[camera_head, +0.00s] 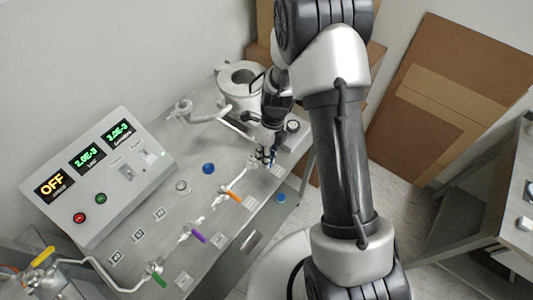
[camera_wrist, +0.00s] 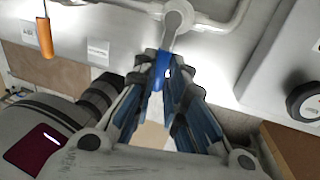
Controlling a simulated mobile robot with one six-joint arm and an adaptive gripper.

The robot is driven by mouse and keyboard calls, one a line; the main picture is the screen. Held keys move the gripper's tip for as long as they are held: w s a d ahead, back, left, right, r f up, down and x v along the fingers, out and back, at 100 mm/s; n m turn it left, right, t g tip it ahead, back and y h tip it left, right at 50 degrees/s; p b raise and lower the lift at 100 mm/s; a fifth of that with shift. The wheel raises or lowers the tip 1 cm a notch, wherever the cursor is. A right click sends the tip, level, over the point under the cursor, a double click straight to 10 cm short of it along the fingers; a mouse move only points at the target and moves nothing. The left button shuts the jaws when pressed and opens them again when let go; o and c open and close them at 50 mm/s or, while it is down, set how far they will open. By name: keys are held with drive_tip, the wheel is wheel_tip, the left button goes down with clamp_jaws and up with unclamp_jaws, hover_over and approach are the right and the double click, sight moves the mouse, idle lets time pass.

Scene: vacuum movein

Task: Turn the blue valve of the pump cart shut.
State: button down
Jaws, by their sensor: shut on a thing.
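The blue valve handle (camera_wrist: 160,70) shows in the wrist view, attached to a grey round valve body (camera_wrist: 176,18) on a pipe. My gripper (camera_wrist: 164,74) is shut on the blue handle, with a finger on each side of it. The handle points from the valve body toward my palm. In the head view, my gripper (camera_head: 268,156) is at the right end of the pipe line on the cart's top (camera_head: 190,235), and the blue handle is mostly hidden by the fingers.
A control box (camera_head: 97,180) with an OFF display stands at the left. A metal chamber (camera_head: 240,82) stands behind my gripper. Cardboard (camera_head: 445,100) leans on the wall.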

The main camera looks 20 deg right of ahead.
idle(0.4)
drive_tip(key=c, duration=1.6)
unclamp_jaws()
drive_tip(key=shift+c, duration=0.2)
wheel_tip(320, 180, up, 12)
drive_tip(key=w+d, duration=0.1)
drive_tip(key=d, duration=0.1)
drive_tip(key=shift+w, duration=0.15)
drive_tip(key=shift+f, duration=0.1)
